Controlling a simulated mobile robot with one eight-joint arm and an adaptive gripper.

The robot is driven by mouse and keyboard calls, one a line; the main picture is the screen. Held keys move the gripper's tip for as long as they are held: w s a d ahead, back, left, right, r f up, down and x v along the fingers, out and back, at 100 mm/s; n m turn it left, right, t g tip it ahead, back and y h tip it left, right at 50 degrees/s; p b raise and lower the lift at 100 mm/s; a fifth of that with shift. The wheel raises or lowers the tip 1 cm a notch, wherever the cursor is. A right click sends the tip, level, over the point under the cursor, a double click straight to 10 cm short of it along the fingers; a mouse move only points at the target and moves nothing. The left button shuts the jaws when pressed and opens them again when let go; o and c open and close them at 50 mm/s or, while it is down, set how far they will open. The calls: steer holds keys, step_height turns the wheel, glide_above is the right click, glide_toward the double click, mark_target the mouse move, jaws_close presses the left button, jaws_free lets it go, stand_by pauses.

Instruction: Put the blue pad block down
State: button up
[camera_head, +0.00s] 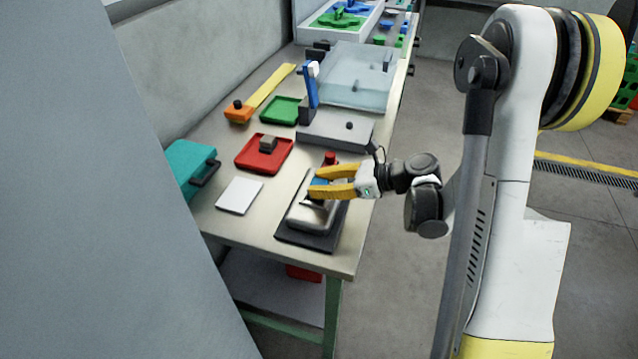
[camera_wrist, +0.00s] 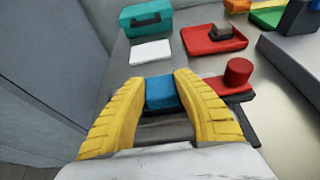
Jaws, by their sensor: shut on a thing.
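My gripper (camera_head: 334,182) has yellow fingers, and they are shut on the blue pad block (camera_head: 319,182). In the wrist view the blue pad block (camera_wrist: 162,93) sits between the two fingertips of my gripper (camera_wrist: 168,98). The block is over a grey metal device on a dark base plate (camera_head: 306,240) near the front of the bench. The fingers hide part of the block and of the device. I cannot tell whether the block touches the device. A red cylinder (camera_wrist: 238,72) stands just right of the block in the wrist view.
A white card (camera_head: 239,195), a red tray (camera_head: 263,165) with a dark block, and a green tray (camera_head: 280,110) lie on the bench. A teal case (camera_head: 190,165) is at the left edge. A grey box (camera_head: 335,132) and a clear cover (camera_head: 357,80) stand behind.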

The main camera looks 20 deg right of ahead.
steer(key=o, duration=1.1)
steer(key=shift+f, duration=0.15)
steer(key=shift+o, duration=0.2)
